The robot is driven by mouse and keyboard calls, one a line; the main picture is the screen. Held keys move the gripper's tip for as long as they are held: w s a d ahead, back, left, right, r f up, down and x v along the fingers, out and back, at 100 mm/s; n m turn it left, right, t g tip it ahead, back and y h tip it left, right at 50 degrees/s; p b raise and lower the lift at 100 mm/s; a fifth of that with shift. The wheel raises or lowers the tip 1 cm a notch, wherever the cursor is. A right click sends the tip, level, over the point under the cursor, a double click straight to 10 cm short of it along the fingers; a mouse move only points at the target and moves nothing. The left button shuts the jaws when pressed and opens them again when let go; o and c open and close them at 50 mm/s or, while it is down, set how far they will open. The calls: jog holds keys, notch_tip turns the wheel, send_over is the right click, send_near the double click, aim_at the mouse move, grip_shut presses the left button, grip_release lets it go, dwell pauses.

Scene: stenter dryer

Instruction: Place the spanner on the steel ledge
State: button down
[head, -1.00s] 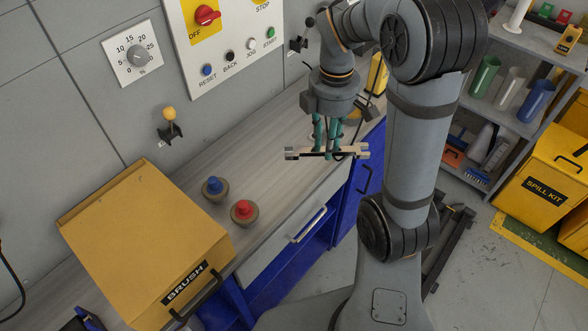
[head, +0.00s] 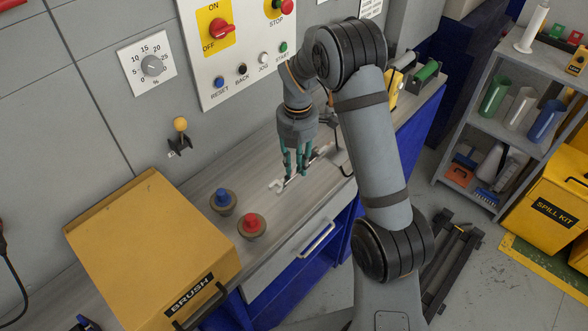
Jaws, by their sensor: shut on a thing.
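The silver spanner (head: 278,186) is held between the teal fingers of my gripper (head: 294,174) in the head view. It lies diagonally, with its open jaw towards the lower left and its other end at the upper right, partly hidden by the fingers. The steel ledge (head: 250,168) is the long grey top below the control panel. My gripper points down over the ledge, right of the blue and red knobs. The spanner is low over the ledge or touching it; I cannot tell which.
A blue knob (head: 222,200) and a red knob (head: 251,224) stand left of the spanner. A yellow brush box (head: 150,240) fills the ledge's left part. The control panel (head: 240,75) is on the wall behind. Bare ledge surrounds the spanner.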

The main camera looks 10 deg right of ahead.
aim_at(294, 172)
jog(key=shift+w+a+f, duration=0.3)
jog(key=shift+w+f, duration=0.05)
jog(key=shift+w, duration=0.1)
jog(key=shift+f+p, duration=0.4)
jog(key=shift+f, duration=1.55)
jog(key=shift+f, duration=0.15)
jog(key=c, duration=1.5)
grip_release()
jog(key=shift+o, duration=0.5)
notch_tip(294, 172, up, 12)
